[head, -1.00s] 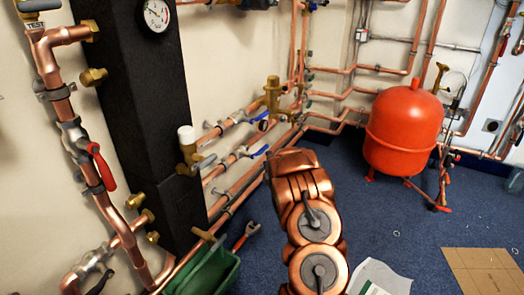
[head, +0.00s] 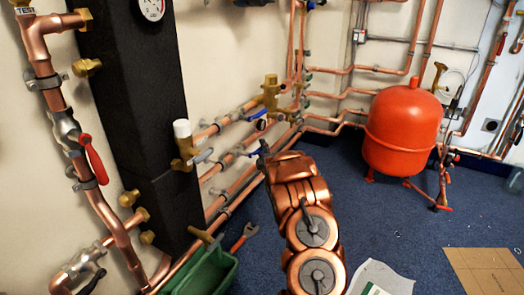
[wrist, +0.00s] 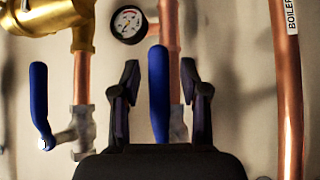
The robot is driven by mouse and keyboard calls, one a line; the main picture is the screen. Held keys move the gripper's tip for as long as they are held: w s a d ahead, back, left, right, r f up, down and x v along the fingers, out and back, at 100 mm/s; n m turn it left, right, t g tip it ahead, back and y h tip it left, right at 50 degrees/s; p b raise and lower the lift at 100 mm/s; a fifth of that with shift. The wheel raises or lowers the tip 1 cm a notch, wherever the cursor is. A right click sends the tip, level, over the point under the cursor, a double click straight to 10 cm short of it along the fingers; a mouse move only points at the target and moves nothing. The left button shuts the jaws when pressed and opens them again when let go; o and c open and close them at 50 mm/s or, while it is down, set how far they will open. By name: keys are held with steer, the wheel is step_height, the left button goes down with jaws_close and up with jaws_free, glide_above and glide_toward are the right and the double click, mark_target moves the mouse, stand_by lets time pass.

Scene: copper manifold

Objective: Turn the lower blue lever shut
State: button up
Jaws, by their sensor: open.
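The lower blue lever (wrist: 158,95) stands between my gripper's two open dark fingers in the wrist view, with a gap on each side. It lies along its copper pipe, on a grey valve body (wrist: 178,125). My gripper (wrist: 160,70) is open and holds nothing. In the head view my gripper (head: 264,150) reaches the wall pipes and largely hides this lever. The upper blue lever (wrist: 39,95) is left of the fingers in the wrist view; it also shows in the head view (head: 257,114).
A brass fitting (wrist: 55,18) and a small gauge (wrist: 129,24) are close to the fingers. A copper pipe marked BOILER (wrist: 288,90) runs at right. A red tank (head: 404,130) stands at right.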

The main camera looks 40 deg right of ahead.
steer(key=shift+c, duration=0.3)
jaws_close()
stand_by(0.5)
